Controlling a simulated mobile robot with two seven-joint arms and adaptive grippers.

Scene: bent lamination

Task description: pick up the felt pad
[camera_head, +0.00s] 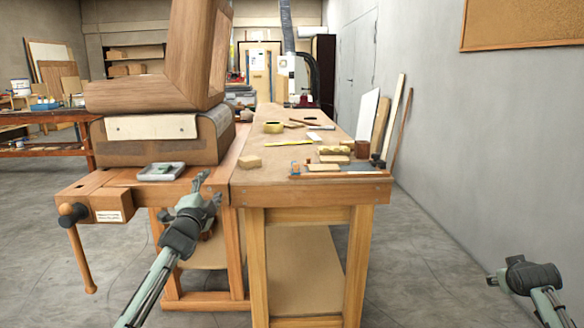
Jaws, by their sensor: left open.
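I cannot tell for sure which thing is the felt pad. A small grey, square, tray-like piece (161,171) lies on the front edge of the left bench, with a darker patch in its middle. A flat cream piece (150,127) lies against the front of a large brown rounded block (160,149) behind it. My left gripper (209,182) is open and empty, with its fingers pointing up, to the right of the grey piece and apart from it. My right gripper (492,280) is low at the right, over the floor; its fingers are too small to read.
A wooden vise (101,197) with a hanging handle is on the left bench's front. A large wooden form (205,50) rises above the block. Open floor lies right.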

